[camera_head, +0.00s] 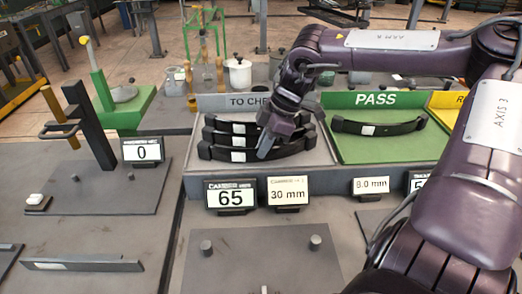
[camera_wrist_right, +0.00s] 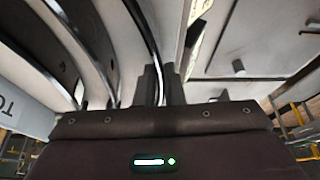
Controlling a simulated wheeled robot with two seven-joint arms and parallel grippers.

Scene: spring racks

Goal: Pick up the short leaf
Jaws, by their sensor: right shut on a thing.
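Several dark curved leaves lie one behind another in the grey TO CHECK tray (camera_head: 190,160), each with a pale label. The front leaf (camera_head: 215,153) is crossed by my right gripper (camera_head: 266,150), which comes down from above near its middle. In the right wrist view the fingers (camera_wrist_right: 160,85) are closed around the edge of a thin curved leaf (camera_wrist_right: 148,35), with other leaves (camera_wrist_right: 98,45) beside it on the left. I cannot tell by size which leaf is the short one. My left gripper is out of view.
One leaf (camera_head: 350,126) lies in the green PASS tray (camera_head: 390,150). Displays reading 65 (camera_head: 230,195) and 30 mm (camera_head: 288,192) stand before the trays. A plate with pegs (camera_head: 260,265) is in front. A gauge stand (camera_head: 88,125) is at left.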

